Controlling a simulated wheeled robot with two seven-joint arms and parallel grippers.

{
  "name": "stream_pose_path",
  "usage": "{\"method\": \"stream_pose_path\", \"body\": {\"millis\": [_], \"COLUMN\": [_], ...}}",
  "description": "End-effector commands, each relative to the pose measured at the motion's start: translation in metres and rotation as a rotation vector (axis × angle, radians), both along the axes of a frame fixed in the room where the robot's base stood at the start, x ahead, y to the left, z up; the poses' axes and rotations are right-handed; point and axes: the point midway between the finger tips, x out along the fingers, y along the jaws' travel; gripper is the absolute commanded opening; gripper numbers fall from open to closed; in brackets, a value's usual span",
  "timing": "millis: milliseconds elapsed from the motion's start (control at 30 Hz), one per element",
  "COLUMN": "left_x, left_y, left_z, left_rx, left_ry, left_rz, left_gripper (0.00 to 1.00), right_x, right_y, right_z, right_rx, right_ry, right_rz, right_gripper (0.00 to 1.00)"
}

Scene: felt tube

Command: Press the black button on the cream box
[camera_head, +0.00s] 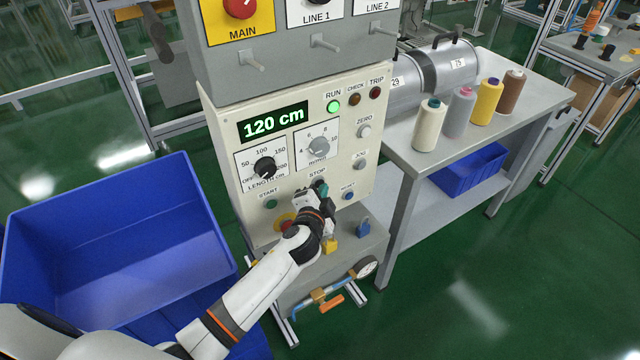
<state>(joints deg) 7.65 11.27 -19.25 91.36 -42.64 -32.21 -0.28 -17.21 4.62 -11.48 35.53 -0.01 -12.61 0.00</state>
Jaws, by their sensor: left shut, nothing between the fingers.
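The cream box (237,156) stands upright in the middle of the view, with a green display reading 120 cm. My left gripper (320,188) is in front of its lower part, just below the STOP label, shut with nothing held. It covers the spot under that label, where a small dark part shows by the fingertips. I cannot tell whether this is the black button or part of my gripper, nor whether the fingertips touch the panel. My right gripper is not in view.
A green START button (270,204), a blue button (348,195) and a black length knob (265,168) sit close around my gripper. A red emergency knob (286,222) is partly behind my wrist. A blue bin (110,222) stands left; a bench (408,158) with thread cones stands right.

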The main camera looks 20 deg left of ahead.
Motion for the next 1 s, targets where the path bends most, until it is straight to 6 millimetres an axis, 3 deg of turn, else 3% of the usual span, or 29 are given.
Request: {"method": "stream_pose_path", "body": {"millis": [1000], "left_x": [0.0031], "left_y": [0.0048], "left_z": [0.0], "left_rx": [0.0], "left_ry": [0.0], "left_rz": [0.002], "left_gripper": [0.0], "right_x": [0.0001], "right_y": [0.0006], "right_z": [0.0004], "right_rx": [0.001], "right_ry": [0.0], "right_rz": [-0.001], "right_gripper": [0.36]}}
